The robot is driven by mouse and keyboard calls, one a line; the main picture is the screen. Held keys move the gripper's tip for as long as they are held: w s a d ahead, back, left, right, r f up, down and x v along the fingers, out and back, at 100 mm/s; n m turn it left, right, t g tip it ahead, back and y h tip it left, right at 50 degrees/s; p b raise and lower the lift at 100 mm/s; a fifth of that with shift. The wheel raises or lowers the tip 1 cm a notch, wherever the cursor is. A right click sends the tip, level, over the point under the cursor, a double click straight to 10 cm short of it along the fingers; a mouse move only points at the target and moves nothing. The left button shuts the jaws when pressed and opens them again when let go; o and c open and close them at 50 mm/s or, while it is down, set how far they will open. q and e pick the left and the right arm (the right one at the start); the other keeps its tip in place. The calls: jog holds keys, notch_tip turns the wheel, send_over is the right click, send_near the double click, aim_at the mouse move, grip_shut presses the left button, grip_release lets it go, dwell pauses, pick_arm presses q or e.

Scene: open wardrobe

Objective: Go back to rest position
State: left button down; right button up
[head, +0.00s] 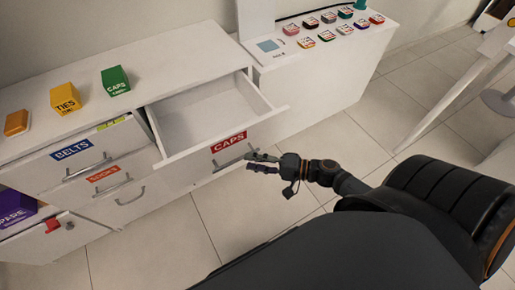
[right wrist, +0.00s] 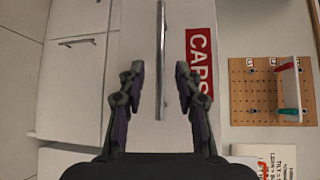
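My right gripper (head: 250,161) is in front of the drawer labelled CAPS, by the right end of its metal handle (head: 228,163). In the right wrist view my right gripper (right wrist: 159,82) has its two fingers spread apart, with the handle (right wrist: 162,60) showing in the gap between them. I cannot tell whether a finger touches the handle. The CAPS drawer (head: 188,122) is pulled out and looks empty inside. My left gripper is not in view.
A yellow TIES box (head: 65,98) and a green CAPS box (head: 115,81) stand on the white dresser top (head: 150,75). Closed BELTS (head: 72,150) and SOCKS (head: 103,174) drawers are at left. Several small coloured items lie on the counter behind. Tiled floor (head: 265,215) is clear.

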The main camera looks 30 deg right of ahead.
jog(key=shift+v, duration=0.85)
jog(key=s+d+f+n+g+h, duration=0.1)
jog(key=s+d+f+g+h, duration=0.2)
jog(key=f, duration=0.8)
jog(key=s+d+f+n+g+h, duration=0.15)
jog(key=s+d+f+h, duration=0.35)
jog(key=f, duration=0.7)
jog(key=s+d+f+n+g+h, duration=0.15)
jog(key=s+d+f, duration=0.3)
jog(key=f, duration=0.65)
jog(key=s+a+f+n+g+h, duration=0.2)
jog(key=s+f+n, duration=0.1)
jog(key=s+f, duration=0.3)
jog(key=s+a+f+n+g+h, duration=0.2)
jog(key=s+f+n, duration=0.15)
jog(key=s, duration=0.35)
notch_tip(320, 180, up, 13)
jog(key=s+p, duration=0.2)
jog(key=p, duration=1.2)
jog(key=shift+d, duration=0.15)
jog(key=shift+y, duration=0.25)
